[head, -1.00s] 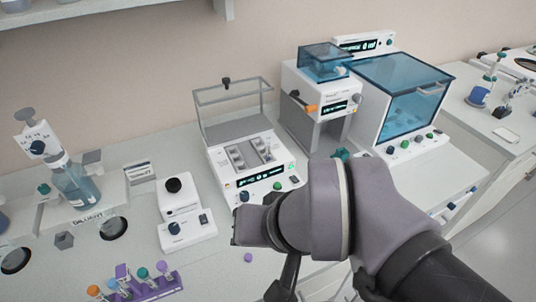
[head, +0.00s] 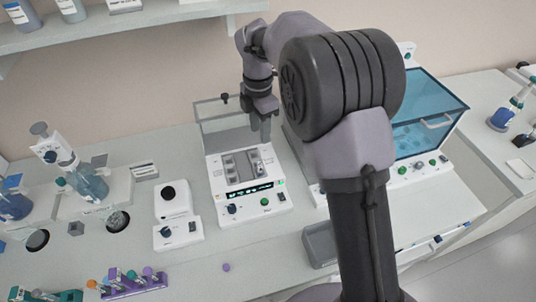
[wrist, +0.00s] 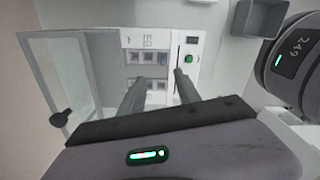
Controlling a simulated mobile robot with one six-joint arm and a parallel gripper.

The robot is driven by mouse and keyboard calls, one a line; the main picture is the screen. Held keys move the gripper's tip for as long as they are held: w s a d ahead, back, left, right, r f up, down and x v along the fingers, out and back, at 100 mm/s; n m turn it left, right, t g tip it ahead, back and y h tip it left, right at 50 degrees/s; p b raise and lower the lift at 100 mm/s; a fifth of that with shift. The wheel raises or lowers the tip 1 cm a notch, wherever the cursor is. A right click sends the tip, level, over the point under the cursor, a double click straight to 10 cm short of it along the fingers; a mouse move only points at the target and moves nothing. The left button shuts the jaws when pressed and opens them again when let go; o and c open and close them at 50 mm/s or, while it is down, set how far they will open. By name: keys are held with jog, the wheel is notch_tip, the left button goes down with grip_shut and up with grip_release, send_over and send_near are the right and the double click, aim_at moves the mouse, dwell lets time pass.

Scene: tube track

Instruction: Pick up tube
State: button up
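My gripper (head: 264,132) points down over the block of the white open-lid device (head: 262,208). In the wrist view its two fingers are apart with nothing seen between them, so my gripper (wrist: 160,78) is open. Below and beyond the fingertips is the device's block (wrist: 148,58) with its wells. No tube can be made out clearly there; the fingers cover part of the block. Other tubes with coloured caps stand in a purple rack (head: 136,288) at the lower left of the head view, far from my gripper.
The device's clear lid (head: 213,129) stands raised behind the block, close to my gripper. A small white device (head: 172,200) is to the left. A grey bin (head: 320,245) is at the front right. A purple cap (head: 226,267) lies on open bench.

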aim_at(259, 160)
notch_tip(259, 160, down, 9)
jog(key=shift+a+f+b, duration=0.1)
jog(key=shift+a+b, duration=0.05)
jog(key=shift+b, duration=1)
jog(key=f, duration=0.1)
jog(key=f+b, duration=0.1)
jog(key=f, duration=0.1)
jog(key=f+b, duration=0.1)
jog(key=f, duration=0.1)
jog(key=shift+s+a+f, duration=0.15)
jog(key=shift+s+f, duration=0.1)
jog(key=shift+s, duration=0.1)
jog(key=shift+r, duration=0.1)
grip_shut()
